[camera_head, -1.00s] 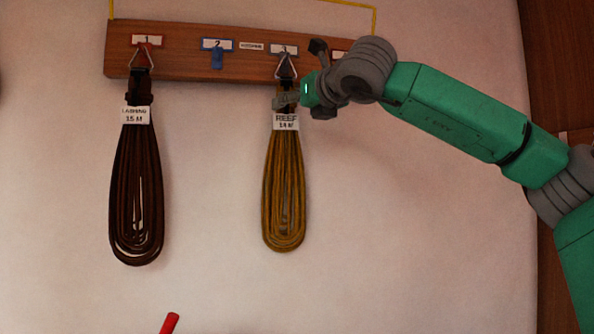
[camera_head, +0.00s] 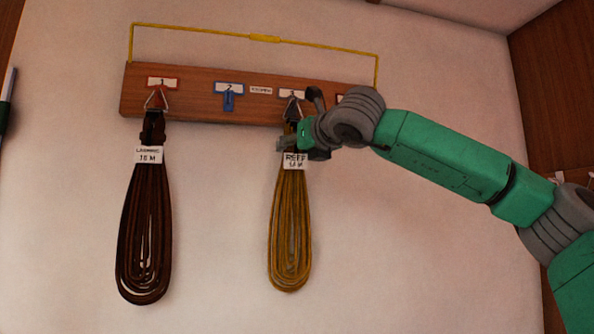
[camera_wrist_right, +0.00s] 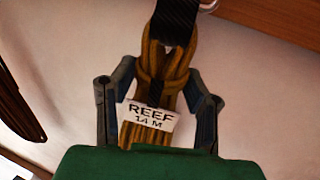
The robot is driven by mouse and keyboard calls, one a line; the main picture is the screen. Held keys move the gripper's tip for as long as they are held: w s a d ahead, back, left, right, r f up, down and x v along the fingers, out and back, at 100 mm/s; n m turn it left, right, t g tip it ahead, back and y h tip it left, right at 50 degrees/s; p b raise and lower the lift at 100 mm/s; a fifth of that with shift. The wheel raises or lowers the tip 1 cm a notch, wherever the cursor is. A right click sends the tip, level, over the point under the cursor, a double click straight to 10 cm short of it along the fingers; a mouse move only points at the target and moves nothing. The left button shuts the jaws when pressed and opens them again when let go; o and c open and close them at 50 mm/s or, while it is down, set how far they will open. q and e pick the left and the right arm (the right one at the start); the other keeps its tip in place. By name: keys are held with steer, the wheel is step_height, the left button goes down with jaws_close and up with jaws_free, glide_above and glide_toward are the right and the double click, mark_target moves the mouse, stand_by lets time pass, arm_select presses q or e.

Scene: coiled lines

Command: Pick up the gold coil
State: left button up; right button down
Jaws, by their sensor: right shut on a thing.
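The gold coil (camera_head: 290,235) hangs from the third hook of a wooden rack (camera_head: 195,98) by a dark strap and a metal ring. It carries a white tag reading REEF. My right gripper (camera_head: 292,142) is at the top of the coil, just above the tag. In the right wrist view the gold coil (camera_wrist_right: 165,70) runs between the two dark fingers of my right gripper (camera_wrist_right: 158,100), which is shut on it. The strap above still leads up to a metal ring at the rack. My left gripper is not in view.
A dark brown coil (camera_head: 145,235) with a white tag hangs from hook 1 at the left. Blue hook 2 (camera_head: 229,98) is empty. A yellow bar (camera_head: 265,38) spans above the rack. The wall below and between the coils is clear.

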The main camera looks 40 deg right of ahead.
steer(key=shift+r, duration=0.7)
steer(key=shift+s+a, duration=0.1)
steer(key=w+a+b+v, duration=0.1)
steer(key=a+b+v, duration=0.2)
steer(key=v, duration=1.4)
steer(key=shift+a, duration=0.6)
